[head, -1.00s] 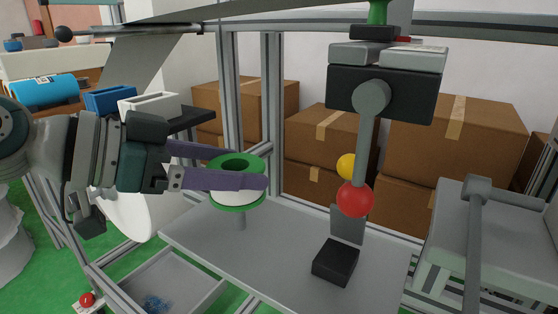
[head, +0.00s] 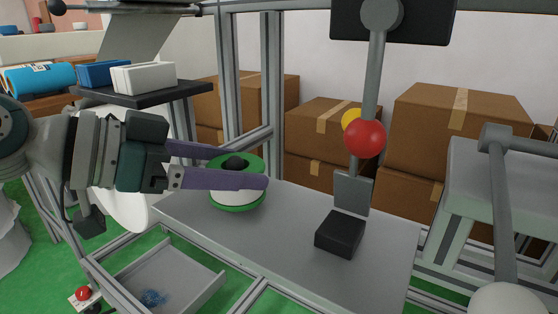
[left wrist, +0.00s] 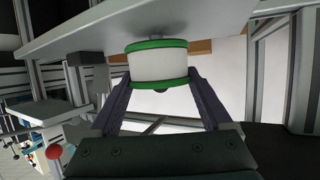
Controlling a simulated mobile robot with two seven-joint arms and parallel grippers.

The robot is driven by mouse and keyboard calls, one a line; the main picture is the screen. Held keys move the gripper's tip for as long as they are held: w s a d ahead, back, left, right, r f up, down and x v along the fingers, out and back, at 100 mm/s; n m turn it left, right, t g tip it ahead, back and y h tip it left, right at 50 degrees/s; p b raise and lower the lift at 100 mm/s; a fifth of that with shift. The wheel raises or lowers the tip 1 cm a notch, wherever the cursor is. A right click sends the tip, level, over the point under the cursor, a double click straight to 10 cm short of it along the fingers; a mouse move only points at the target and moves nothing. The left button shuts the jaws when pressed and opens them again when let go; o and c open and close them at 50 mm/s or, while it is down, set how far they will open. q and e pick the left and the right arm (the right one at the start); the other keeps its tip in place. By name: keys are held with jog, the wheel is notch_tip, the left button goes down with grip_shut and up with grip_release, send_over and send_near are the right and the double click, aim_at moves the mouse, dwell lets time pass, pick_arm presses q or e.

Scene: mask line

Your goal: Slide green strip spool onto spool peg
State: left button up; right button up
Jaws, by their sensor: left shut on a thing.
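The green strip spool (head: 238,206) has green flanges and a white middle. It sits level around the spool peg, whose dark rounded top (head: 235,162) shows in the spool's centre hole. The lower flange is at or very close to the grey deck. In the left wrist view the spool (left wrist: 158,67) is between my finger pads, its flange close to the deck, with the dark peg top (left wrist: 161,91) just past it. My left gripper (head: 245,172) is shut on the spool from the left side. My right gripper is not in view.
The grey deck (head: 290,235) is clear right of the spool up to a black block (head: 340,233). A red ball (head: 365,138) on a lever hangs above it. A grey tray (head: 185,268) lies in front, and frame posts (head: 272,120) stand behind.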

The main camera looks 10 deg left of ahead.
pick_arm(q)
jog(key=shift+f+b, duration=0.35)
jog(key=shift+b, duration=0.05)
dwell(0.4)
jog(key=o, duration=1.6)
jog(key=shift+c, duration=0.2)
jog(key=v, duration=1)
jog(key=s+d+r+g+y+p, duration=0.1)
jog(key=s+d+r+p, duration=0.1)
jog(key=s+p, duration=0.35)
jog(key=s+d+r+n+g+y+p, duration=0.1)
jog(key=s+d+r+g+p, duration=0.15)
jog(key=p, duration=0.55)
jog(key=s+d+r+g+y+p, duration=0.1)
jog(key=s+r+p, duration=0.2)
jog(key=p, duration=0.4)
jog(key=s+a+r+n+g+y+p, duration=0.25)
jog(key=s+r+n+y+p, duration=0.35)
jog(key=r+p, duration=0.65)
jog(key=w+p+v, duration=0.3)
jog(key=p+v, duration=1.4)
jog(key=p, duration=0.2)
jog(key=w+r+p+v, duration=0.1)
jog(key=w+p+v, duration=0.2)
jog(key=p+v, duration=1.5)
jog(key=shift+w+r+t+p, duration=0.4)
jog(key=shift+r+p, duration=0.05)
jog(key=shift+p, duration=0.4)
